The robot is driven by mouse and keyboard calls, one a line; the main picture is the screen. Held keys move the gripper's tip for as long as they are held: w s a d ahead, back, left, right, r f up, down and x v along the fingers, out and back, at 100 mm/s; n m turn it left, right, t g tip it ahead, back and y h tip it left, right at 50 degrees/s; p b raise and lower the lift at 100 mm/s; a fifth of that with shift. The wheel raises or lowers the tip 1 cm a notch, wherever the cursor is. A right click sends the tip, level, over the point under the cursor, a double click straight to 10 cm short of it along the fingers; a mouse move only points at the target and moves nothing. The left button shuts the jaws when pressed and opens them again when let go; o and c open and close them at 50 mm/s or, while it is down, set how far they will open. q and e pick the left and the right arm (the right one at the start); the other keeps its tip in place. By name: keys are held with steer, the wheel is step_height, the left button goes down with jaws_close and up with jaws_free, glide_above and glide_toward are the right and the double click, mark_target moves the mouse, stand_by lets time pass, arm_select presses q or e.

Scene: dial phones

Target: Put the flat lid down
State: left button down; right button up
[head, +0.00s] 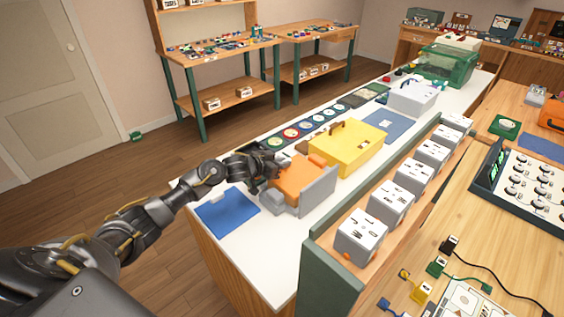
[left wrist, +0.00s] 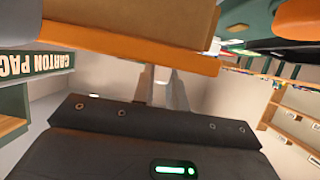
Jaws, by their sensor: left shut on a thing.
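An orange flat piece (head: 297,178), which looks like the flat lid, is at my left gripper (head: 266,172) over the white counter. In the left wrist view its orange edge (left wrist: 120,48) and browner face run across the top, close to the fingers. My left gripper is shut on it; the exact grip is hard to make out. A grey box-like thing (head: 319,190) with an upright side stands right beside and partly behind the orange piece. I cannot tell whether they touch. My right gripper is not in view.
A yellow case (head: 347,150) stands just behind the orange piece. A blue mat (head: 227,211) lies bare at the counter's near left end. A row of grey cubes (head: 361,236) stands on a shelf to the right. Round dials (head: 291,132) line the far left edge.

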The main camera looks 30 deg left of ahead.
arm_select(q)
steer(key=c, duration=1.4)
jaws_free()
steer(key=shift+r, duration=0.3)
steer(key=v, duration=1.2)
steer(key=shift+b, duration=0.3)
